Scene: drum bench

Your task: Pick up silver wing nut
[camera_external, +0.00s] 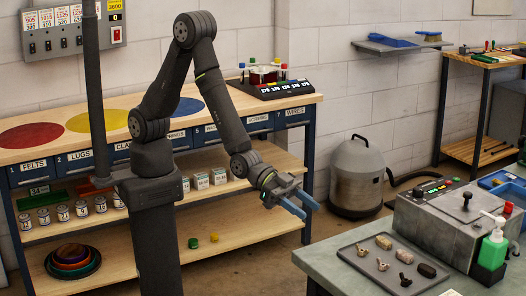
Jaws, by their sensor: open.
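A dark tray (352,257) lies on the grey-green bench at the lower right. On it, a front row of small wing-nut-like pieces lies beside a back row of rounded pieces. The middle front piece (383,265) looks pale grey and seems to be the silver wing nut, but it is small. A tan piece (362,250) lies to its left and a dark one (405,280) to its right. My gripper (309,209), with blue fingers, is open and empty in the air, left of and above the tray, well apart from it.
A grey machine (437,229) with buttons stands on the bench behind the tray, and a green bottle (494,250) stands to its right. A grey canister (357,178) stands on the floor. The wooden shelf bench (215,114) is behind my arm. The air between gripper and tray looks clear.

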